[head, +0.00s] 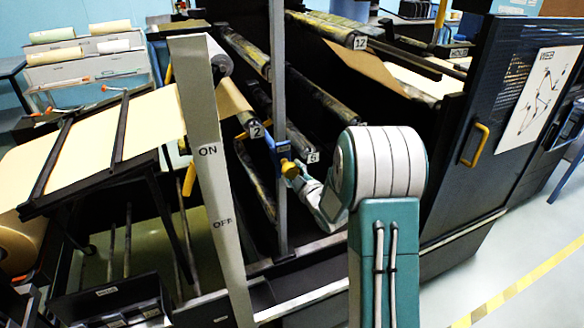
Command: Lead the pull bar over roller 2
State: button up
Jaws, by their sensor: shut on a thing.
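In the head view the tan kraft sheet (232,98) runs from the left table, passes behind a pale post, and slopes down to the roller labelled 2 (256,131). My gripper (290,168) is just below and right of that label, beside a grey upright. It is shut on a yellow end piece that appears to belong to the pull bar. A blue part (273,146) shows beside it. Most of the bar is hidden behind the uprights, so whether it touches roller 2 cannot be told.
Roller 6 (312,157) is close to my gripper's upper right, and roller 12 (359,43) is higher up. The pale ON/OFF post (208,170) and the grey upright (279,110) stand close by. A dark door panel (490,130) bounds the right. Floor is free at the lower right.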

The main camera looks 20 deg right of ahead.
jog(key=a+f, duration=0.2)
jog(key=f, duration=1.6)
jog(key=a+f, duration=0.2)
jog(key=f, duration=1.7)
jog(key=shift+a+f, duration=0.2)
jog(key=shift+f, duration=0.15)
